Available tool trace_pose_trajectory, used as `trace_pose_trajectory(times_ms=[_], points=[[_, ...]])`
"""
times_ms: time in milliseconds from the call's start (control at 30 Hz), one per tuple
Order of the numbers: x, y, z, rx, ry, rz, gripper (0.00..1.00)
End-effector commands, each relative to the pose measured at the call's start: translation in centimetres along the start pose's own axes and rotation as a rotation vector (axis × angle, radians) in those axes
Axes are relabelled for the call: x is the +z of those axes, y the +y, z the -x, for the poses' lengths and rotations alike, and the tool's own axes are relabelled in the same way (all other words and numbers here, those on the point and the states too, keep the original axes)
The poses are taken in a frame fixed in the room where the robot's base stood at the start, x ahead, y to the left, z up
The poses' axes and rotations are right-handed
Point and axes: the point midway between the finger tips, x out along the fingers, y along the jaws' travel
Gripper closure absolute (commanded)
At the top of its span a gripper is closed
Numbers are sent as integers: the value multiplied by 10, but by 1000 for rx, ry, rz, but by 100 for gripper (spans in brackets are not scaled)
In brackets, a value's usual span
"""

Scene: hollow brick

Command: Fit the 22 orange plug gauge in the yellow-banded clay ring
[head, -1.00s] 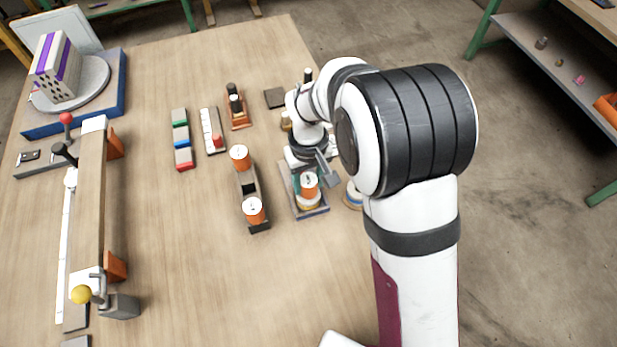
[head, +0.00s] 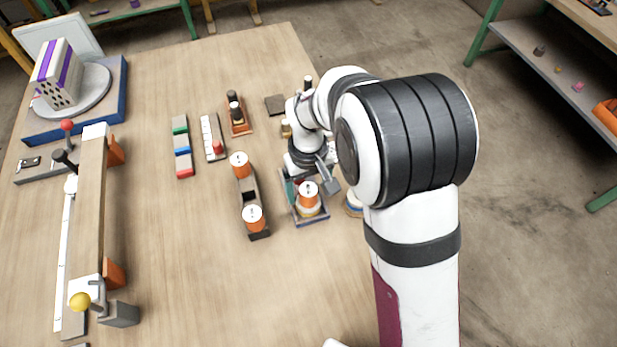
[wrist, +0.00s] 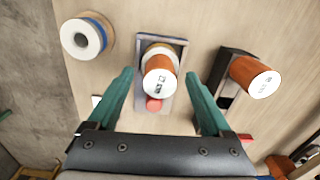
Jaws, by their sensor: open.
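An orange plug gauge (head: 308,192) with a white top stands upright at the yellow-banded clay ring (head: 308,209), on a small grey-blue tray (head: 319,221). How deep it sits in the ring is hard to tell. In the wrist view the plug (wrist: 160,88) shows a dark marking on its white top, too small to read surely. My gripper (wrist: 160,74) is open, its teal fingers spread on either side of the plug with a gap at each side. In the head view my arm partly hides the gripper.
A dark rack (head: 250,190) left of the tray holds two more orange plugs (head: 253,217). A blue-banded ring (wrist: 84,39) lies on the other side of the tray. Coloured blocks (head: 182,152) and a fixture with a wooden beam (head: 92,200) stand farther left.

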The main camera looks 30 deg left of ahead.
Motion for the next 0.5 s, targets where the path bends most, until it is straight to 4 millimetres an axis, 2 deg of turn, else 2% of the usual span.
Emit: trace_pose_trajectory(times_ms=[167,400,500], points=[[-2,0,41,1,8,0,16],[-1,0,115,1,7,-1,16],[-1,0,136,1,5,0,16]])
